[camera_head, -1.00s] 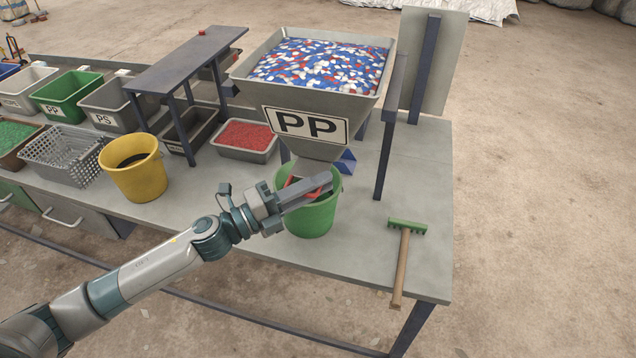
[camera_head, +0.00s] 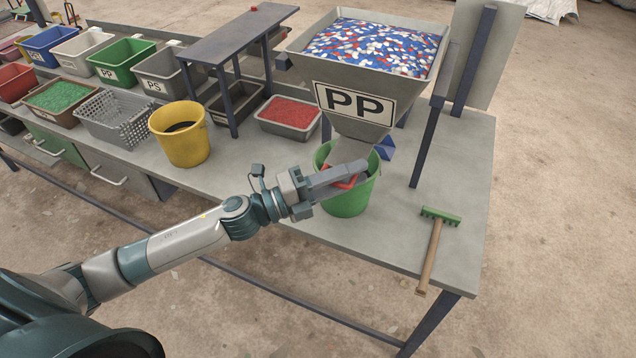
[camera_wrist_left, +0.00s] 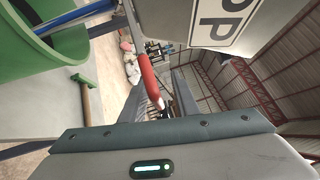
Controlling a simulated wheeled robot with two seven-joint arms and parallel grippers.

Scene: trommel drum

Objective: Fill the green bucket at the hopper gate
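The green bucket (camera_head: 347,199) stands upright on the table under the spout of the grey PP hopper (camera_head: 357,125). The hopper holds blue, white and red flakes (camera_head: 375,46). A red handle (camera_head: 338,184) shows at the bucket's mouth, below the spout. My left gripper (camera_head: 359,168) is over the bucket's rim, at this handle. In the left wrist view the red handle (camera_wrist_left: 150,80) lies between my fingers, which stand apart with a gap beside it. The gate itself and most of the bucket's inside are hidden. My right gripper is not in view.
A green-headed rake (camera_head: 433,246) lies right of the bucket. A yellow bucket (camera_head: 181,145) and a tray of red granules (camera_head: 290,117) stand to the left, with several bins beyond. A hopper leg (camera_head: 424,143) rises right of the bucket.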

